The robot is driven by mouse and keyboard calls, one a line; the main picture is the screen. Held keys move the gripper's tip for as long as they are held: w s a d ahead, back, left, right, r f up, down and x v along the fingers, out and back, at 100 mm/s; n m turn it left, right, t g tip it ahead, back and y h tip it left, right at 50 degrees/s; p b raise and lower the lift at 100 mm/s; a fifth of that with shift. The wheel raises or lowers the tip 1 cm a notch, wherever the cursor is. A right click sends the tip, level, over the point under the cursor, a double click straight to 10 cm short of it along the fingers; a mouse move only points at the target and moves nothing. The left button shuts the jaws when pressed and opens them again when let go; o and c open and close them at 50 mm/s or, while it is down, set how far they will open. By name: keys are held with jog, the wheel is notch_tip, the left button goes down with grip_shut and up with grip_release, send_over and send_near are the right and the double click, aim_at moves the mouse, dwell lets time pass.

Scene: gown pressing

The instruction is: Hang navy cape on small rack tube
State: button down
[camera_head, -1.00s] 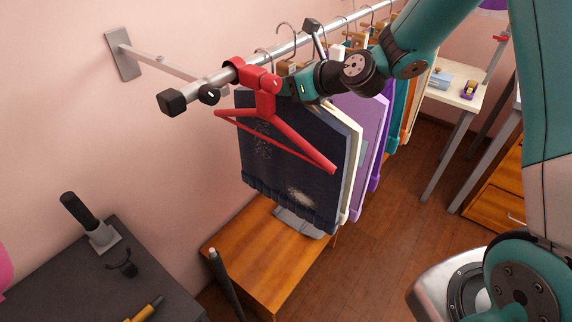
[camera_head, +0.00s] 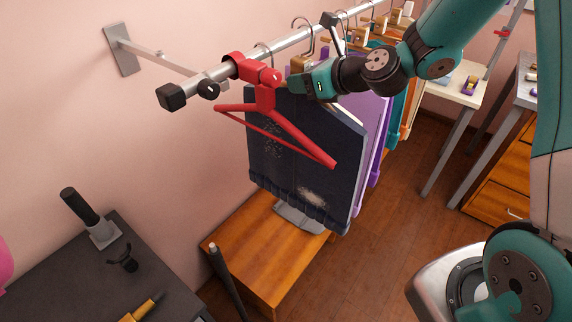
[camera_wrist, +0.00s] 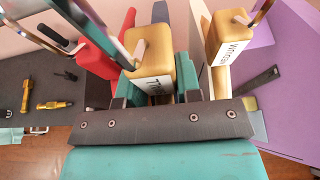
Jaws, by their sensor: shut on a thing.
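The navy cape (camera_head: 288,165), dark with pale speckled patches, hangs below my gripper (camera_head: 304,78), behind a red hanger (camera_head: 265,92). In the wrist view my gripper (camera_wrist: 154,88) is shut on a tan hanger block (camera_wrist: 149,55) with a white label. A metal hook (camera_head: 304,36) rises above this block, close to the silver rack tube (camera_head: 285,47). I cannot tell whether the hook rests on the tube. The cape itself is not clear in the wrist view.
Purple (camera_head: 372,150), teal and orange garments hang farther along the tube, close to the cape. A wooden bench (camera_head: 270,262) stands below. A dark table (camera_head: 85,280) with tools is at lower left. The floor to the right of the bench is clear.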

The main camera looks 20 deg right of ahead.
jog(key=shift+s+d+b, duration=0.15)
jog(key=shift+s+d, duration=0.35)
jog(key=shift+s, duration=0.2)
jog(key=shift+s+d+b, duration=0.15)
jog(key=shift+s+d, duration=0.35)
jog(key=shift+s, duration=0.15)
jog(key=shift+a, duration=0.1)
dwell(0.4)
jog(key=shift+w+a+p, duration=0.25)
jog(key=shift+w+a, duration=0.4)
jog(key=shift+w, duration=0.3)
jog(key=shift+w+a+p, duration=0.2)
jog(key=shift+w+a, duration=0.5)
jog(key=shift+w, duration=0.25)
jog(key=shift+w+a+p, duration=0.25)
jog(key=shift+w+a, duration=0.4)
jog(key=shift+w, duration=0.3)
